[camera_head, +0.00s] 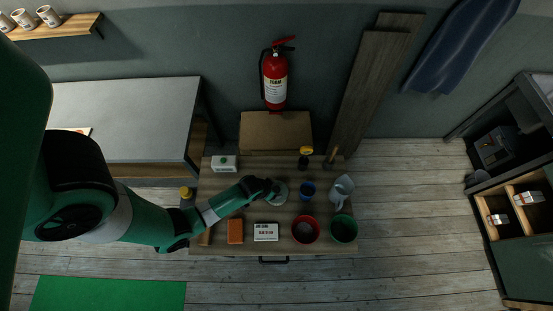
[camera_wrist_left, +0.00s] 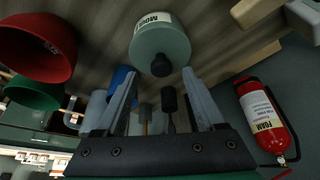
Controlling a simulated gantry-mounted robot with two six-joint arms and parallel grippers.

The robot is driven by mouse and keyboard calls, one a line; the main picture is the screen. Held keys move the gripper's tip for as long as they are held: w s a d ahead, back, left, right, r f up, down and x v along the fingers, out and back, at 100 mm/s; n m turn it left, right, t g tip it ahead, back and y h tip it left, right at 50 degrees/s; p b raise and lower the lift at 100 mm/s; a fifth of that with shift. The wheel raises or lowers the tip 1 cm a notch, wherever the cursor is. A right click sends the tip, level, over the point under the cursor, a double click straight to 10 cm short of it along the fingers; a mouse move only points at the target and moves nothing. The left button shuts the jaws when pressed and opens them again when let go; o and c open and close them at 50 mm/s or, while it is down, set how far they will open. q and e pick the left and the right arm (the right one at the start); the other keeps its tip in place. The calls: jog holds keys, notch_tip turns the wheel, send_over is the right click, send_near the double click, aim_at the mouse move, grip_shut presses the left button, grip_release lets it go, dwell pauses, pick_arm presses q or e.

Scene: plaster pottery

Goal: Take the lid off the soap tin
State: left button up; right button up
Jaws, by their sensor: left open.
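The soap tin (camera_head: 281,197) is round and grey-green, on the wooden worktable and partly covered by my left gripper in the head view. In the left wrist view the tin (camera_wrist_left: 150,22) shows a pale label with partly readable lettering. Its lid (camera_wrist_left: 163,44) has a dark round knob (camera_wrist_left: 161,66) facing the gripper. The lid appears seated on the tin. My left gripper (camera_head: 270,188) is open; in the wrist view its fingers (camera_wrist_left: 159,82) lie either side of the line to the knob, with nothing between them. Contact with the knob cannot be told.
Right of the tin stand a blue cup (camera_head: 307,190) and a pale jug (camera_head: 342,188). A red bowl (camera_head: 305,230), green bowl (camera_head: 344,229), white sign (camera_head: 266,232) and orange block (camera_head: 235,231) line the front. A white box (camera_head: 223,163) is at the back left.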

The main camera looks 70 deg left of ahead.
aim_at(276, 189)
pick_arm(q)
jog(key=x, duration=0.1)
jog(key=b+x, duration=0.1)
jog(key=x, duration=0.3)
jog(key=shift+w+a+r+b, duration=0.1)
jog(key=shift+w+a+b, duration=0.1)
jog(key=shift+w+b, duration=0.1)
jog(key=shift+c, duration=0.2)
grip_shut()
